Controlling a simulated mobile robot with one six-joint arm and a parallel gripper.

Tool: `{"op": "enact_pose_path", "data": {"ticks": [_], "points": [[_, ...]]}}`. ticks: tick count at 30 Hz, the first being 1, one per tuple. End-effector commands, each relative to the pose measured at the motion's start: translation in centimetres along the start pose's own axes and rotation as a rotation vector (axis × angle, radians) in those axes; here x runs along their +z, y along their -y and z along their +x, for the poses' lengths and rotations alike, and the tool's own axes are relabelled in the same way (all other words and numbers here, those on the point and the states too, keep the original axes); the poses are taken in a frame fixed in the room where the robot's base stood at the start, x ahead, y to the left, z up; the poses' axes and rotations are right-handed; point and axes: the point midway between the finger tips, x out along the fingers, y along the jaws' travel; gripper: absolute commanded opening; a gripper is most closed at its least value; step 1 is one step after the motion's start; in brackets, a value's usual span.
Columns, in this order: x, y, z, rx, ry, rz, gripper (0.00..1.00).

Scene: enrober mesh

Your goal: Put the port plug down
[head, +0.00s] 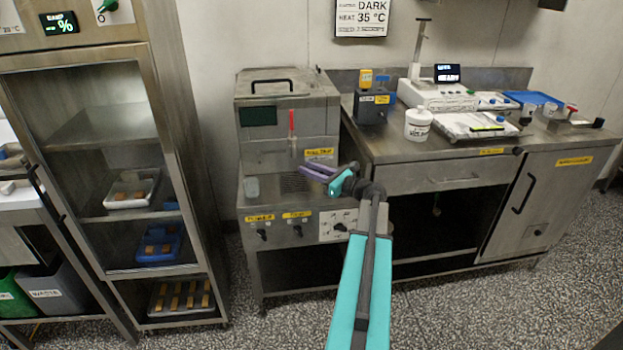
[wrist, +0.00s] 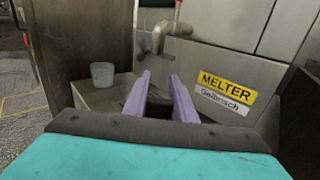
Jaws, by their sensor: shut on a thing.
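My gripper (head: 306,173), with its purple fingers, is over the low steel shelf in front of the melter (head: 287,117) in the head view. In the wrist view my gripper (wrist: 159,77) has its two fingers a little apart, shut on the port plug. The plug itself is hard to make out: only a dark patch shows between the fingers, and I cannot tell it from the dark grille behind. The melter's yellow label (wrist: 226,93) is right of the fingers. The melter's spout (wrist: 157,42) is just beyond and above them.
A small grey cup (wrist: 102,74) stands on the shelf left of the fingers; it also shows in the head view (head: 251,187). The bench (head: 395,146) at right carries a white tub (head: 417,125) and several devices.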

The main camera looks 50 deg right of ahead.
Motion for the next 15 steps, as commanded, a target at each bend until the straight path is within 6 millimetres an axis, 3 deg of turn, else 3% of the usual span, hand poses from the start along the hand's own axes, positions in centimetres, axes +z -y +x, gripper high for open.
{"op": "enact_pose_path", "data": {"ticks": [5, 15], "points": [[-0.5, 0.0, 0.0, 0.0, 0.0, 0.001, 0.03], [-3.5, 0.0, 0.0, 0.0, 0.0, 0.0, 0.03]]}}
